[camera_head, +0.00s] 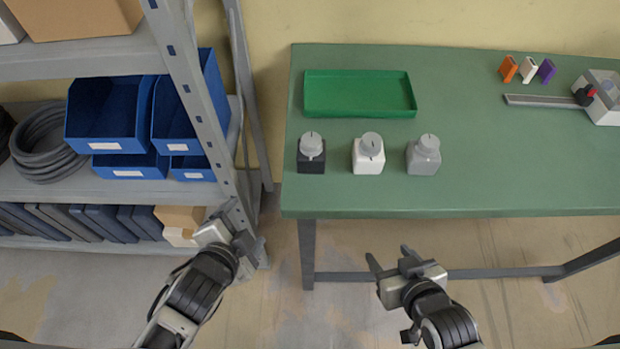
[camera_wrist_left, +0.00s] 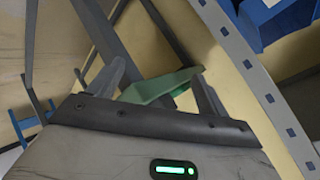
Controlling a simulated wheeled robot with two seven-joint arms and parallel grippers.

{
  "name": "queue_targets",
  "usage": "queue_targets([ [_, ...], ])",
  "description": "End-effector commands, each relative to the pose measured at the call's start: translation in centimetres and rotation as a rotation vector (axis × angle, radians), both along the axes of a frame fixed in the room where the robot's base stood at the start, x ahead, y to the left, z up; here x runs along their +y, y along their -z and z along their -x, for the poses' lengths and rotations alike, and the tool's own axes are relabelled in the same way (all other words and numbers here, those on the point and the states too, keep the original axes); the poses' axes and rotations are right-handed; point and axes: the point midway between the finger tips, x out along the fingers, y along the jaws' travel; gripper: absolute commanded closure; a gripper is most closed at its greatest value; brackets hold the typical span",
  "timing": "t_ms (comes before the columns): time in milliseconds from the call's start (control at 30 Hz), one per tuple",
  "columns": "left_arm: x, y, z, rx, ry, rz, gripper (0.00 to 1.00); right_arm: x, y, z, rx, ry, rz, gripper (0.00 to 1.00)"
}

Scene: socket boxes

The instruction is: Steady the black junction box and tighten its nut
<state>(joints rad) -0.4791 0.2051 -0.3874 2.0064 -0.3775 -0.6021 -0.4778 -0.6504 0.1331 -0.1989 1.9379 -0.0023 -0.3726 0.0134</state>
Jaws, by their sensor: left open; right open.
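The black junction box (camera_head: 311,162) stands upright on the green table (camera_head: 480,190), leftmost of three boxes near the front edge. A round grey nut (camera_head: 311,144) with a dark line across its top sits on it. My left gripper (camera_head: 238,225) is open and empty, left of the table in front of the shelf. In the left wrist view my open left gripper (camera_wrist_left: 160,85) has the table's green corner (camera_wrist_left: 165,85) beyond its fingers. My right gripper (camera_head: 393,262) is open and empty, in front of the table's front edge. Neither gripper touches a box.
A white box (camera_head: 367,160) and a grey box (camera_head: 423,160) stand right of the black one. A green tray (camera_head: 360,112) lies behind them. Orange, white and purple pieces, a grey bar (camera_head: 540,101) and a clamp-like device (camera_head: 600,97) are at right. A metal shelf (camera_head: 90,57) stands left.

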Motion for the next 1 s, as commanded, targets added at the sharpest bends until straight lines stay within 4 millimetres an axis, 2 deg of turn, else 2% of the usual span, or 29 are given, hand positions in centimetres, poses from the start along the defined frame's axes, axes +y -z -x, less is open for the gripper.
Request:
queue_targets([
  [33,-0.6,-1.8,-1.5,-0.072,0.112,-0.198,0.22,0.0,0.0,0.0,-0.001,0.001,0.0,0.42],
  [100,-1.3,-4.1,-3.0,-0.154,0.248,-0.483,0.22,0.0,0.0,-0.1,-0.001,0.001,0.0,0.42],
  [167,-2.3,-6.0,-4.1,-0.215,0.352,-0.719,0.22,0.0,-0.1,-0.1,-0.002,0.001,0.0,0.42],
  [233,-4.3,-7.9,-4.9,-0.269,0.472,-0.974,0.22,0.0,-0.1,-0.1,-0.002,0.001,0.0,0.42],
  [400,-9.5,-8.8,-4.6,-0.313,0.731,-1.377,0.22,0.0,-0.1,-0.1,-0.002,0.001,0.0,0.42],
  [500,-11.2,-8.9,-4.1,-0.324,0.841,-1.572,0.22,0.0,-0.1,-0.1,-0.002,0.001,0.0,0.42],
  [633,-12.2,-8.8,-3.6,-0.327,0.93,-1.759,0.22,0.0,-0.1,-0.1,-0.002,0.001,0.0,0.42],
  [800,-12.5,-8.6,-3.5,-0.325,0.975,-1.866,0.22,0.0,-0.1,-0.1,-0.002,0.001,0.0,0.42],
  [1000,-12.5,-7.8,-5.6,-0.323,0.977,-1.875,0.22,-0.1,-0.1,-0.1,-0.002,0.001,0.0,0.42],
])
